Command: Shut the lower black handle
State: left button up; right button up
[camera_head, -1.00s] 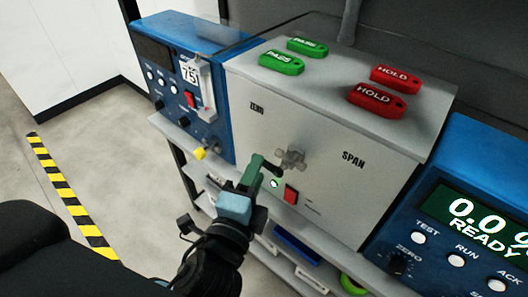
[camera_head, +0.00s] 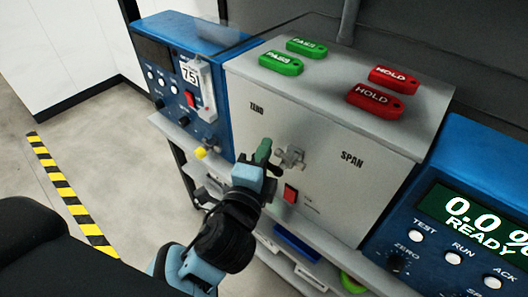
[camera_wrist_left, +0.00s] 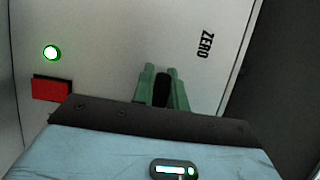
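The light grey cabinet (camera_head: 300,150) carries the ZERO and SPAN marks on its front. My left gripper (camera_head: 263,152), with green fingers, is at that front, left of a grey valve-like fitting (camera_head: 291,157). In the left wrist view, the lower black handle (camera_wrist_left: 162,88) lies between the two green fingers and fills the narrow gap, so the gripper looks shut on it. In the head view my gripper hides most of the handle. My right gripper is not in view.
A red switch (camera_head: 290,194) sits just below right of my gripper. Green tags (camera_head: 281,62) and red tags (camera_head: 376,101) lie on the cabinet top. Blue units flank the cabinet, the right one with a lit READY display (camera_head: 480,220). A shelf with trays is below.

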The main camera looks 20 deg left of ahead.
pick_arm(q)
grip_shut()
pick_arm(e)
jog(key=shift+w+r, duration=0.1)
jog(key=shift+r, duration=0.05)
pick_arm(q)
jog(key=s+d+f+n+g+h+p, duration=0.1)
jog(key=d+f+n+g+h+p, duration=0.3)
jog(key=n+p, duration=0.5)
jog(key=shift+s+d+f+n+g+h, duration=0.25)
jog(key=shift+n+g+h, duration=0.45)
jog(key=shift+n, duration=1.4)
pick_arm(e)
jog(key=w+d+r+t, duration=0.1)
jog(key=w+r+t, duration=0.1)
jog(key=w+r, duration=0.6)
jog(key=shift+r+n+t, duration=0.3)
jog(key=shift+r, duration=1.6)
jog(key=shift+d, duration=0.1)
